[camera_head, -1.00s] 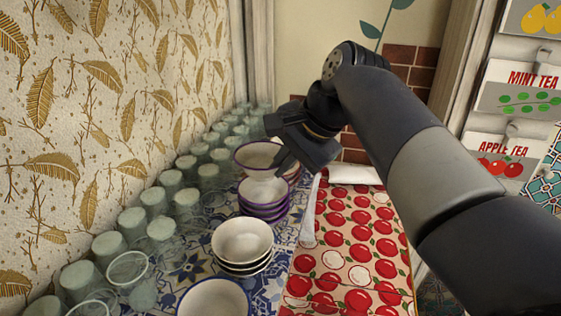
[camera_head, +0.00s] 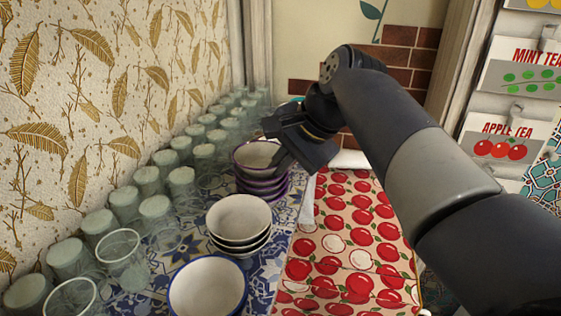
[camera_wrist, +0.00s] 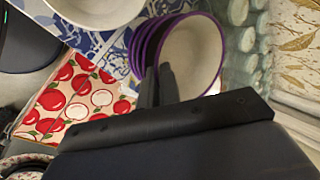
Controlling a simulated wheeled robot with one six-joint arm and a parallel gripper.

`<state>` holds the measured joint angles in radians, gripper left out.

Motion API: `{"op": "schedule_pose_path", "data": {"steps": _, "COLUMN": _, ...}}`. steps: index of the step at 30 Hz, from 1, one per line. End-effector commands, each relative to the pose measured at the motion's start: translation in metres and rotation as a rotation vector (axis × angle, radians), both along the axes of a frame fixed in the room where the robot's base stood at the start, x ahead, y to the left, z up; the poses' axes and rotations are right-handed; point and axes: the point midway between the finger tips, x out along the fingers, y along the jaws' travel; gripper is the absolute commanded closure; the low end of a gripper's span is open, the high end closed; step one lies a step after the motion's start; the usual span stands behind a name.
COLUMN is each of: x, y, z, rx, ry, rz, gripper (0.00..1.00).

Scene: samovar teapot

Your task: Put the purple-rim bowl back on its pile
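The purple-rim bowl (camera_head: 256,156), pale inside, is at the top of the pile of purple bowls (camera_head: 264,188) in the head view. In the wrist view the bowl (camera_wrist: 192,55) lines up with the purple rims of the pile (camera_wrist: 143,45). It looks nested in the pile, but I cannot tell whether its full weight rests there. My gripper (camera_head: 281,163) is at its right rim. In the wrist view my gripper's fingers (camera_wrist: 159,70) are close together at the rim and look shut on it. Part of the bowl's right side is hidden.
A pile of white bowls (camera_head: 238,217) and a blue-rim bowl (camera_head: 206,288) stand nearer. Several glasses (camera_head: 125,205) line the wall on the left. An apple-print cloth (camera_head: 345,235) lies to the right, largely clear. Tea boxes (camera_head: 500,145) are at the far right.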

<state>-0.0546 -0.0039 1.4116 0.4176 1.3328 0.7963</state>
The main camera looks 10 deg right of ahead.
Motion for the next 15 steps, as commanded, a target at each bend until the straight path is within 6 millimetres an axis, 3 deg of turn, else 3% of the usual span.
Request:
{"op": "schedule_pose_path", "data": {"steps": 2, "x": -0.0012, "y": -0.0007, "z": -0.0053, "rx": -0.005, "ry": 0.014, "rz": 0.001, "gripper": 1.00}}
{"op": "schedule_pose_path", "data": {"steps": 12, "x": -0.0018, "y": -0.0012, "z": -0.0073, "rx": -0.008, "ry": 0.020, "rz": 0.003, "gripper": 0.73}}
{"op": "schedule_pose_path", "data": {"steps": 15, "x": -0.0018, "y": -0.0015, "z": -0.0077, "rx": -0.009, "ry": 0.020, "rz": 0.002, "gripper": 0.72}}
